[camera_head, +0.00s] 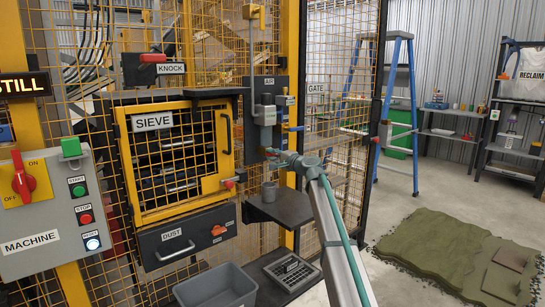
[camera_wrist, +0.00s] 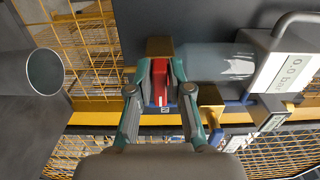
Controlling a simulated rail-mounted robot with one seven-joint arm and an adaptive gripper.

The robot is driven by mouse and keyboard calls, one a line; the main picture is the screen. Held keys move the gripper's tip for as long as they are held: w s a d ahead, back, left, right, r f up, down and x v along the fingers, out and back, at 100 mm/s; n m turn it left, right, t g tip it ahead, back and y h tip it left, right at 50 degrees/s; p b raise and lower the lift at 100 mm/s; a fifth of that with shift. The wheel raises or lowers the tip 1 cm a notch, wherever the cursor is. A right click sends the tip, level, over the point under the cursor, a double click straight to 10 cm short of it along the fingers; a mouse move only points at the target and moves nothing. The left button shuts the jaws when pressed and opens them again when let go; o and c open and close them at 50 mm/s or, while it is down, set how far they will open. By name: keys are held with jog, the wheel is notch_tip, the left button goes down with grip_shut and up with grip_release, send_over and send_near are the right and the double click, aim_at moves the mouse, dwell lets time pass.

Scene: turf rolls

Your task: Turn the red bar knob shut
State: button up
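A red bar knob (camera_wrist: 160,82) sits between my fingertips in the wrist view, below a brass-coloured block (camera_wrist: 160,45). Its long side runs up and down in that picture. My gripper (camera_wrist: 161,78) has its fingers drawn in, one along each side of the knob, apparently touching it. In the head view my gripper (camera_head: 281,156) is at the AIR panel (camera_head: 281,88), just under the grey valve unit (camera_head: 265,113); the knob is mostly hidden there. Another red rotary handle (camera_head: 23,178) sits on a yellow ON/OFF plate at the far left.
A gauge box (camera_wrist: 284,72) reading 0.0 bar and a brass fitting (camera_wrist: 210,97) are close right of my fingers. A grey cup (camera_head: 269,191) stands on a dark shelf (camera_head: 288,208) below. The yellow sieve door (camera_head: 180,155) is left. A blue ladder (camera_head: 413,100) and turf (camera_head: 430,250) are right.

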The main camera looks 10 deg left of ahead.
jog(key=shift+o, duration=1.3)
jog(key=v, duration=1.2)
jog(key=shift+s, duration=0.1)
